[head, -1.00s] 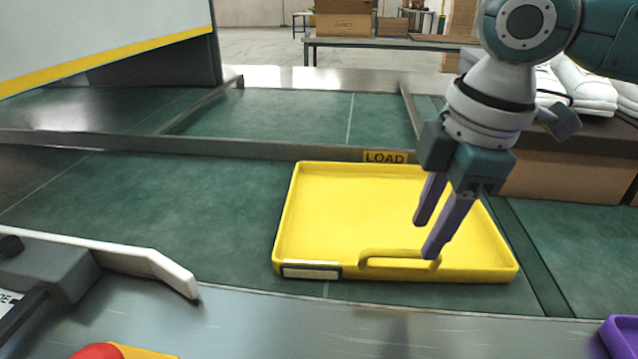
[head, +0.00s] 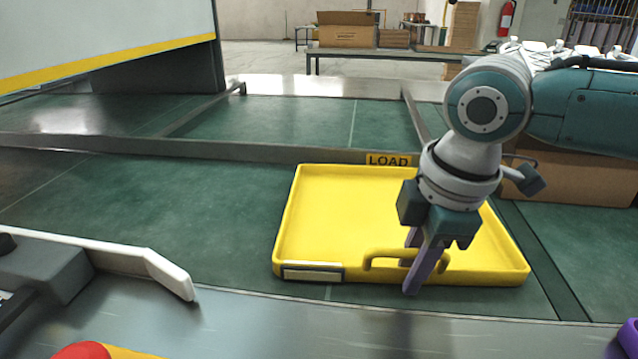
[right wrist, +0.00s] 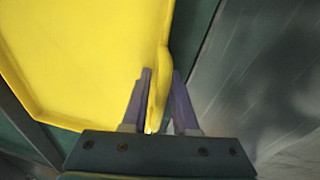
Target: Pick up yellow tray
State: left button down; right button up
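The yellow tray (head: 340,215) lies flat on the green surface by the LOAD label, its raised handle (head: 385,255) on the near side. My right gripper (head: 412,268) points down at the right part of this handle, one purple finger on the far side and one on the near side. In the right wrist view the fingers of my right gripper (right wrist: 162,78) stand apart with the yellow handle between them, and a gap shows beside it. The tray floor (right wrist: 80,60) fills the left there. My left gripper is not in view.
A metal strip (head: 350,315) runs along the front, with a white guide rail (head: 165,272) at left. A red and yellow item (head: 85,352) and a purple item (head: 629,335) sit at the near edge. A cardboard box (head: 580,182) stands behind my right arm.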

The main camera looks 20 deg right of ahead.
grip_shut()
dwell(1.1)
